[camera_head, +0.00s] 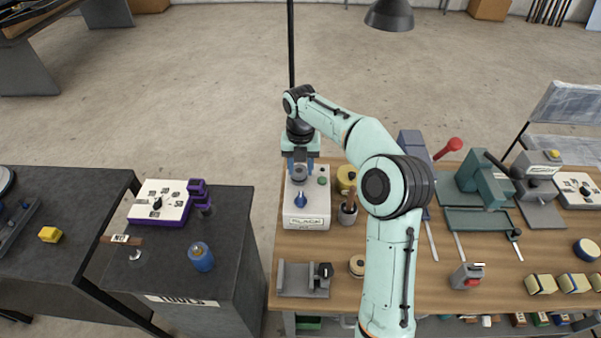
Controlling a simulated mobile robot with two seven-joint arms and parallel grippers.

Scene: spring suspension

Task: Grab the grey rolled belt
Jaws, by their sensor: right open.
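My right arm comes up from the bottom and bends left. Its gripper (300,168) points down over the back of a light grey control box (306,208) with a blue knob. The jaws are open. A small grey rounded shape (299,175) shows at the fingers; I cannot tell whether it is the grey rolled belt, part of the box or part of my gripper. I make out no other clear grey roll. My left gripper is not in view.
The wooden bench (445,295) carries a tool cup (347,213), a yellow roll (346,178), a small grey vise (303,279), a green press (486,185) and several cream-and-blue blocks. A dark cabinet (231,235) stands left, across a narrow gap.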

